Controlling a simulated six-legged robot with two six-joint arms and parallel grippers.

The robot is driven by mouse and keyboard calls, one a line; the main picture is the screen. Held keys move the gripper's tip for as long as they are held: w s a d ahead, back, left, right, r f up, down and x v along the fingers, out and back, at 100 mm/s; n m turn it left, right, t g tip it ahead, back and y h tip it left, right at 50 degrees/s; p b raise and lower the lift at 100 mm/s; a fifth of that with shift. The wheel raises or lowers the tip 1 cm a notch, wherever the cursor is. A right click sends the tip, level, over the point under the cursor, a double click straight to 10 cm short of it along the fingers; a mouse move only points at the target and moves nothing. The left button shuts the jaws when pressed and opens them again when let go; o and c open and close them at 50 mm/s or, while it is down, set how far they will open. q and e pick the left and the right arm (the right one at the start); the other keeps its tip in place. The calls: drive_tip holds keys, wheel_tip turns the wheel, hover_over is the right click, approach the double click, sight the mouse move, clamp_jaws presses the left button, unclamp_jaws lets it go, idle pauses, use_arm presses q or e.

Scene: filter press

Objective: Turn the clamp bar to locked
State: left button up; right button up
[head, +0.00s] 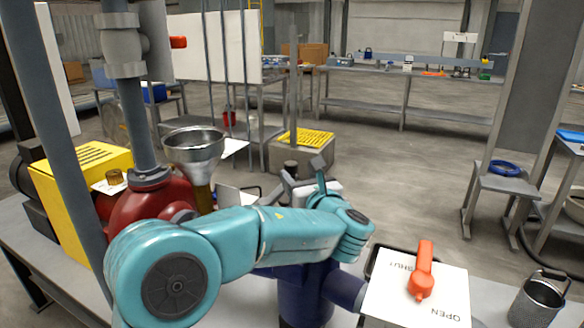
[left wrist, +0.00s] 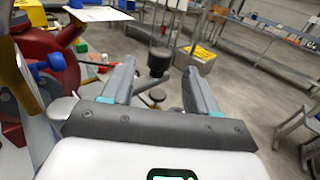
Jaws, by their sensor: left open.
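My left gripper (head: 304,176) is above the navy press body (head: 305,296), partly hidden behind my teal arm. In the left wrist view its fingers (left wrist: 158,74) are spread and empty. My right gripper is not in view.
An orange lever (head: 424,268) stands on a white plate marked SHUT and OPEN (head: 390,295). A metal funnel (head: 194,144), a red rounded housing (head: 150,205) and a yellow box (head: 70,180) crowd the left. A mesh cup (head: 538,302) stands at the lower right.

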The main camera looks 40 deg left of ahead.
sight(293, 168)
use_arm(q)
drive_tip(key=x, duration=0.6)
drive_tip(key=shift+w+a, duration=0.2)
drive_tip(key=shift+a, duration=0.05)
clamp_jaws()
